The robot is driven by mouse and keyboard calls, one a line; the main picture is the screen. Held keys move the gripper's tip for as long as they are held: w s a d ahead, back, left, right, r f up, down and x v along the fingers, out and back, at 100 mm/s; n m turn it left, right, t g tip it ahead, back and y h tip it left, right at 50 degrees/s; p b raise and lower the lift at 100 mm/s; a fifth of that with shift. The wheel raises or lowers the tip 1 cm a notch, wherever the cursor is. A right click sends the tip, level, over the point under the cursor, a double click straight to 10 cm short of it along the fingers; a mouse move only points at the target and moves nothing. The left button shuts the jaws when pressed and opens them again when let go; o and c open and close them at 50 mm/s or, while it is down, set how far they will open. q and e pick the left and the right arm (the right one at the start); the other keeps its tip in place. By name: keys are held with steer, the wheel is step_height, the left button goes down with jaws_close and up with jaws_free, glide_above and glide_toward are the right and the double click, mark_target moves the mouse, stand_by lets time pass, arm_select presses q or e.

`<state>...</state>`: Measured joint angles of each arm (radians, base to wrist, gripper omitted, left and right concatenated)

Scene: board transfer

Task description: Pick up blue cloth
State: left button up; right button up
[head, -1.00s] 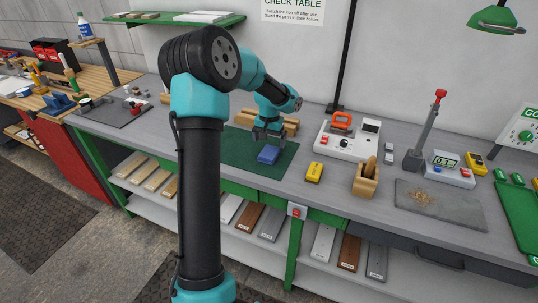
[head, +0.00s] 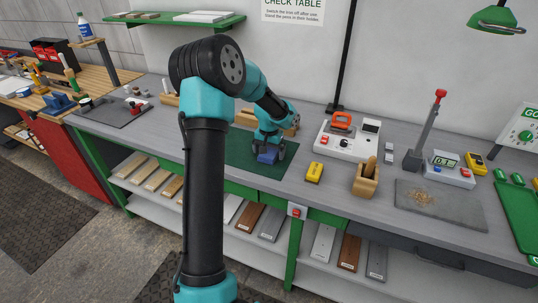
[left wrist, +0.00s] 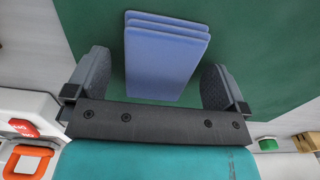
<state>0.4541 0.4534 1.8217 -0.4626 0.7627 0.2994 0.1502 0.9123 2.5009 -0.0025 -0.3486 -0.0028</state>
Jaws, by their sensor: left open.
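The blue cloth (head: 267,157) lies folded in layers on the green mat (head: 239,153) on the bench. My left gripper (head: 269,150) is right at the cloth in the head view, covering part of it. In the left wrist view the cloth (left wrist: 165,55) lies between the two open fingers (left wrist: 158,85), with a gap visible on each side. The green mat (left wrist: 265,50) spreads around it. I cannot tell how far the fingertips are above the mat. My right gripper is not in view.
A white unit with an orange top (head: 345,138) and a wooden holder (head: 366,181) stand farther right. Wooden blocks (head: 245,119) sit behind the mat.

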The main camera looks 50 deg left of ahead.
mark_target(269, 153)
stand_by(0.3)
arm_select(q)
steer(key=c, duration=1)
steer(key=shift+r, duration=1.7)
steer(key=shift+s+d+r, duration=0.15)
steer(key=shift+d, duration=0.1)
steer(key=s+d, duration=0.3)
steer(key=s+d+r, duration=0.1)
steer(key=s+d, duration=0.6)
steer(key=d, duration=0.1)
steer(key=shift+s+d+r, duration=0.15)
steer(key=shift+d, duration=0.1)
